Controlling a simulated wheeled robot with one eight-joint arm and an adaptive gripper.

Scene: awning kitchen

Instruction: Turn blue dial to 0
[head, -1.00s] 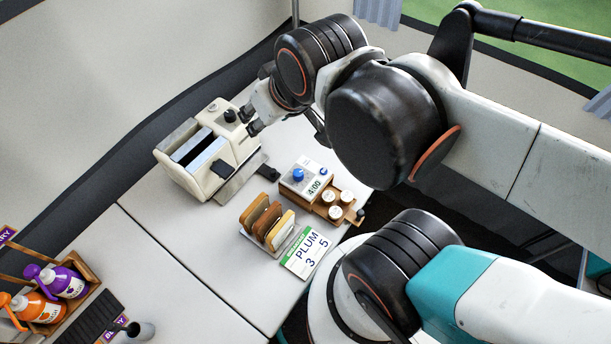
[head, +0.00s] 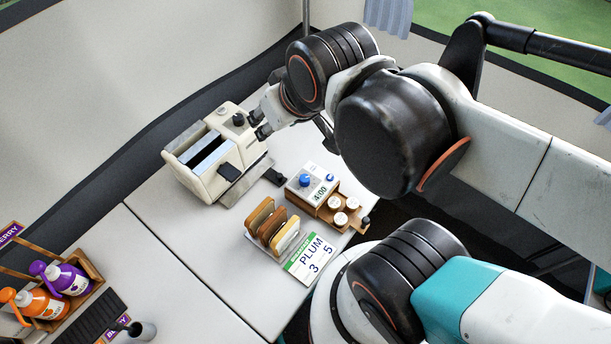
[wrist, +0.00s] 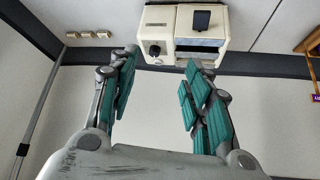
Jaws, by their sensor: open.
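The box stands on the counter beside a wooden tray of white-lidded jars. My gripper (head: 258,126) is open and empty, beside the dark knob of the cream toaster, up and left of the blue dial. In the wrist view my gripper (wrist: 155,75) has its teal-padded fingers spread wide, with the toaster beyond them. The blue dial does not show in the wrist view. Its pointer setting is too small to read.
The cream toaster (head: 205,160) has a black lever and a dark knob. Orange and purple bottles stand at the lower left. Counter between toaster and rack is clear.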

